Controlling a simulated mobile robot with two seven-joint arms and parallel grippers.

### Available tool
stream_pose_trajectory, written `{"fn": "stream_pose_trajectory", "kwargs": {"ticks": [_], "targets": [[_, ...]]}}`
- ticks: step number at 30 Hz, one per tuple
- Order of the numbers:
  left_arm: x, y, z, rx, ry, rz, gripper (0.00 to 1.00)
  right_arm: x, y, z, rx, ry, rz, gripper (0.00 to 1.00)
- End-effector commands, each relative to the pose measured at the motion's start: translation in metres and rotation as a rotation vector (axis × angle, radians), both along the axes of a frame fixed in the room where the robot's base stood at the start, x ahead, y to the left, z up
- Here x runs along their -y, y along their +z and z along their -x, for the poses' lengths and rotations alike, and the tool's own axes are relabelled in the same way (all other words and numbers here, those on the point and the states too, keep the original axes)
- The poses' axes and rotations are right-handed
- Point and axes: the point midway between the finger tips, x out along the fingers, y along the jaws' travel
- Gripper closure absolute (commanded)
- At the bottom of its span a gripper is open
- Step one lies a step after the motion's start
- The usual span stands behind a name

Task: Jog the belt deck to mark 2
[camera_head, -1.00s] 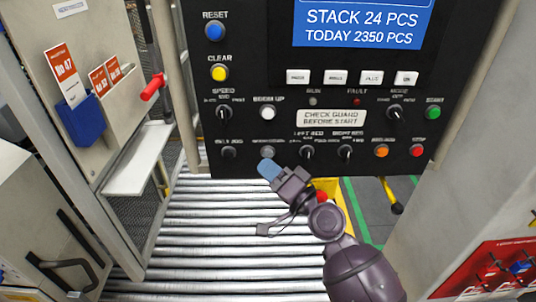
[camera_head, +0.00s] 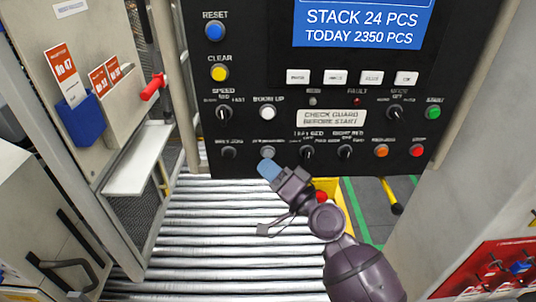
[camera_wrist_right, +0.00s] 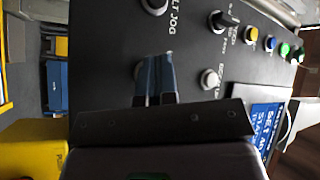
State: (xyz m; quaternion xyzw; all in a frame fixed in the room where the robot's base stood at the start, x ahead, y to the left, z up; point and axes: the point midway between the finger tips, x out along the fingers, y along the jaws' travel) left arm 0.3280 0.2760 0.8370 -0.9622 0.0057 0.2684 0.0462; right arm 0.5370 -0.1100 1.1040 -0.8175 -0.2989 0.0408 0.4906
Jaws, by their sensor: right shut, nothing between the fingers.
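The black control panel (camera_head: 250,125) stands above a deck of metal rollers (camera_head: 220,230). A black knob (camera_head: 229,152) sits at the panel's lower left; in the right wrist view this knob (camera_wrist_right: 155,5) has a label whose visible part reads "LT JOG". A grey button (camera_head: 267,152) is just right of it. My right gripper (camera_head: 268,169), with blue fingertips, is shut and empty right at the grey button. In the right wrist view the fingers partly hide this button (camera_wrist_right: 138,70); I cannot tell whether they touch it. No mark 2 is readable. My left gripper is not in view.
A white button (camera_head: 267,112) and a speed knob (camera_head: 223,113) are above, with yellow (camera_head: 219,73) and blue (camera_head: 214,31) buttons higher. More knobs line the bottom row to the right. A red handle (camera_head: 153,87) and a white shelf (camera_head: 138,160) are at left.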

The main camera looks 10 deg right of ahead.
Motion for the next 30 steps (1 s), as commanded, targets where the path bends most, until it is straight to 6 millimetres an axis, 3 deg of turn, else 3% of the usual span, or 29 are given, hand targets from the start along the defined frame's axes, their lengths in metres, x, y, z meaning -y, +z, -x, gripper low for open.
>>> {"fn": "stream_pose_trajectory", "kwargs": {"ticks": [30], "targets": [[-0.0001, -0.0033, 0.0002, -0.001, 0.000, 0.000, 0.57, 0.0018, 0.0001, -0.0087, 0.000, 0.000, 0.000, 1.00]]}}
